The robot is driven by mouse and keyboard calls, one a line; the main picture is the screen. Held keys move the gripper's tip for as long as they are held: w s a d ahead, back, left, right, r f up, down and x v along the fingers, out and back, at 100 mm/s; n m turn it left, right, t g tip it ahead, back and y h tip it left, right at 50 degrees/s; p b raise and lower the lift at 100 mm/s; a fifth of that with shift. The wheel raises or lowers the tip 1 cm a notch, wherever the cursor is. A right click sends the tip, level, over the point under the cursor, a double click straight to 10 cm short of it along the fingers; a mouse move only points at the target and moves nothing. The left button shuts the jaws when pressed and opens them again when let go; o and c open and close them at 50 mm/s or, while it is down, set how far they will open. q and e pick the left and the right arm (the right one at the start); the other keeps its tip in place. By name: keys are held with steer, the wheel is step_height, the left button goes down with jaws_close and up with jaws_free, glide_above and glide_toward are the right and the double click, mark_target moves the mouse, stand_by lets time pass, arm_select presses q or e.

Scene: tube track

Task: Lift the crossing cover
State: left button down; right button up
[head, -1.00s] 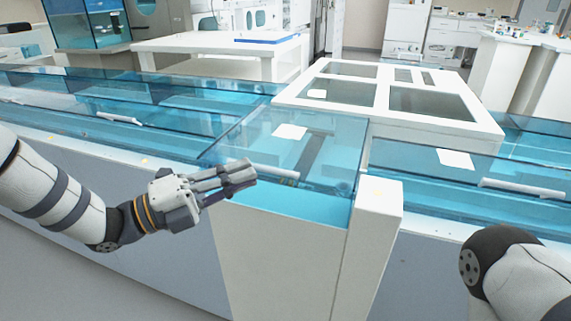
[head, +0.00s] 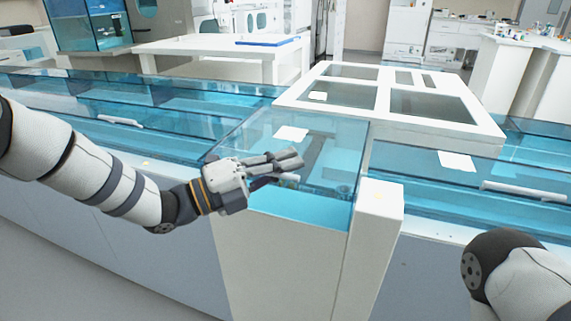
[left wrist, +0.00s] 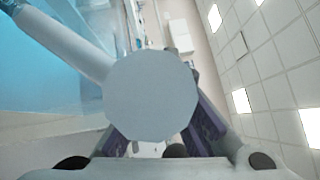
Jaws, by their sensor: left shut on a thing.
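The crossing cover (head: 258,135) is a clear blue pane with a white label, over the box-shaped crossing at the centre of the head view. Its white bar handle (head: 291,177) is mostly hidden behind my left gripper (head: 292,160). The left gripper is shut on this handle at the pane's near side. In the left wrist view, a pale round handle end (left wrist: 150,95) fills the space between the fingers, with a pale bar running to the upper left. I cannot tell whether the pane is raised. My right gripper is out of view; only part of its arm shows.
Tracks with other clear covers and white handles run left (head: 118,121) and right (head: 522,191). A white frame (head: 288,98) with several openings lies behind the crossing. A white post (head: 379,205) stands at its right. A white table (head: 185,46) is farther back.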

arm_select(q)
steer(key=shift+f, duration=0.2)
steer(key=shift+r+p, duration=0.35)
steer(key=shift+r, duration=0.7)
steer(key=w+d+r+p, duration=0.1)
steer(key=w+r, duration=0.2)
steer(key=r, duration=0.5)
steer(key=w+d+r+n+y, duration=0.1)
steer(key=w+r, duration=0.3)
steer(key=r, duration=0.4)
steer(key=shift+r+p, duration=0.2)
steer(key=shift+p, duration=0.15)
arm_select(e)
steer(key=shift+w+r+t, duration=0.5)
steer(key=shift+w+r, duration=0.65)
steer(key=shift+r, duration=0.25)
arm_select(q)
steer(key=shift+w+d, duration=0.1)
